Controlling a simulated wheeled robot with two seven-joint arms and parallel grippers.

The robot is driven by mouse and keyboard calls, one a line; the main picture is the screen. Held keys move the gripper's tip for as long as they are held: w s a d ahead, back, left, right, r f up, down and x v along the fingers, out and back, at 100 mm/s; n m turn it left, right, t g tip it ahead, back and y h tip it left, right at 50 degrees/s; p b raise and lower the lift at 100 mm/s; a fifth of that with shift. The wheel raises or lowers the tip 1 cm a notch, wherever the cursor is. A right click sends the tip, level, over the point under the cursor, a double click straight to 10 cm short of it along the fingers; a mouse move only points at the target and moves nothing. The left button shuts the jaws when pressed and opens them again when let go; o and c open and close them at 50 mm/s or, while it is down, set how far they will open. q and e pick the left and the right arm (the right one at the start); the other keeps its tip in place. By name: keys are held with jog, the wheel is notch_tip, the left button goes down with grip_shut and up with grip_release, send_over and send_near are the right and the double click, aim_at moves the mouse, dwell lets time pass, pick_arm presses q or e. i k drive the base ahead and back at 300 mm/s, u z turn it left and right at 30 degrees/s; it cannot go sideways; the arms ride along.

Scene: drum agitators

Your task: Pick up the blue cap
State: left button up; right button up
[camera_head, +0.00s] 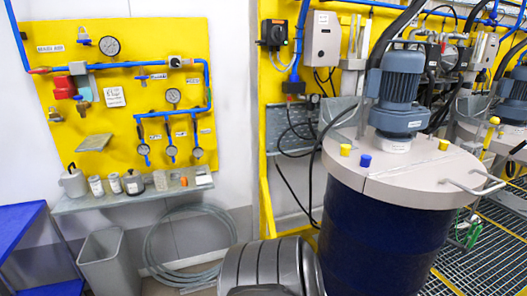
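The blue cap (365,160) sits on the light grey lid (400,178) of a dark blue drum (365,235), near the lid's front left. A yellow cap (345,150) is just to its left and slightly farther back. Another yellow cap (444,144) is at the lid's right side. The blue cap stands apart from both, with nothing in front of it. Neither of my grippers shows in the head view.
A blue-grey motor (396,88) stands on the lid behind the blue cap. A lid handle (478,184) sticks out at right. A dark ribbed rounded shape (270,268) is at bottom centre. A shelf with jars (135,197) and a grey bin (108,264) are at left.

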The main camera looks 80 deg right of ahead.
aim_at(366, 160)
jog(key=z, duration=1.9)
jog(key=i, duration=1.25)
jog(key=z, duration=2.7)
